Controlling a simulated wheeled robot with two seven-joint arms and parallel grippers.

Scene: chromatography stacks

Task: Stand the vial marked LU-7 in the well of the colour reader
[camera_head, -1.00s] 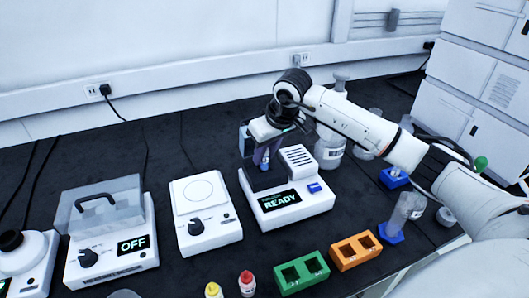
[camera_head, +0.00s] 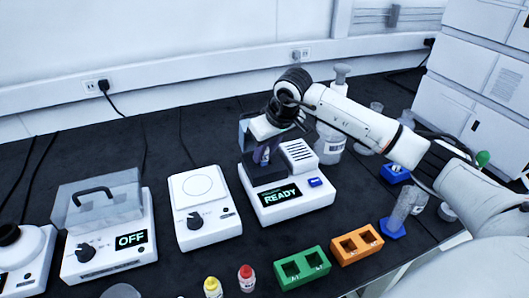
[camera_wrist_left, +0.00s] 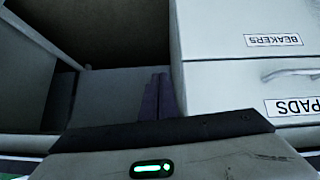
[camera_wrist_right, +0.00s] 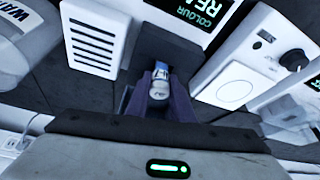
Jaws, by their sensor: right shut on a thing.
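The colour reader (camera_head: 290,205) is a white box with a lit READY display and a dark well block (camera_head: 262,173) at its left rear. My right gripper (camera_head: 262,155) is shut on a small vial (camera_wrist_right: 160,82) with a pale cap and a blue band, held upright at the well block. The vial's lower end is hidden, so I cannot tell how deep it sits. No marking on it is readable. The right wrist view shows the purple fingers on both sides of it. My left gripper (camera_wrist_left: 158,97) is shut and empty, away from the bench top, facing labelled drawers.
A balance-like device (camera_head: 205,215) and a lidded device showing OFF (camera_head: 110,240) stand left of the reader. Green (camera_head: 301,268) and orange (camera_head: 357,246) racks and yellow-capped (camera_head: 213,287) and red-capped (camera_head: 247,278) bottles are in front. A clear bottle (camera_head: 330,145) stands behind right.

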